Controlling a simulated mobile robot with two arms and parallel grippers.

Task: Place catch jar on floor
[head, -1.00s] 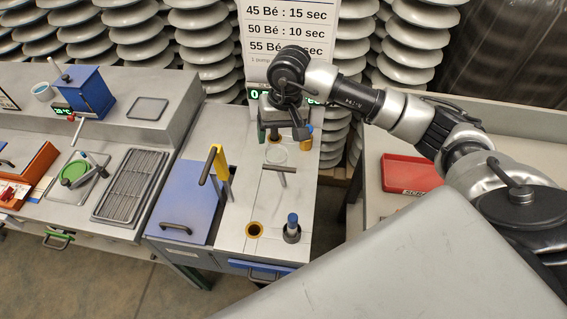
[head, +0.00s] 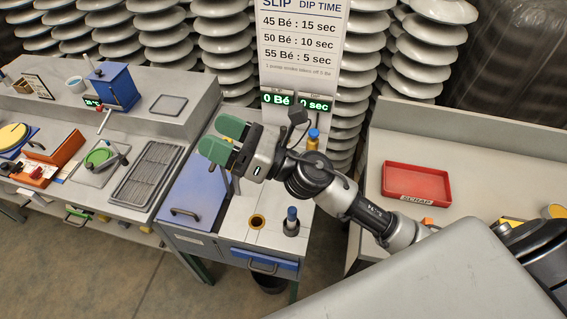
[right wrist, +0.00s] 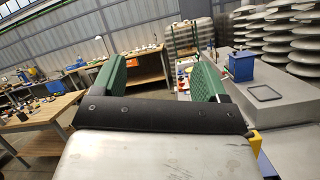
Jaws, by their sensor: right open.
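No catch jar can be made out for certain. A dark round container (head: 270,283) stands on the floor below the blue drawer, partly hidden, and I cannot tell what it is. My right gripper (head: 222,138) is above the dip station, pointing left, with its green finger pads apart and nothing between them. The pads also show apart and empty in the right wrist view (right wrist: 160,82). My right forearm hides part of the station top. My left gripper is not in view.
A red scrap tray (head: 417,183) lies on the right bench. Bare floor (head: 130,270) shows at front left. Insulator stacks stand behind.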

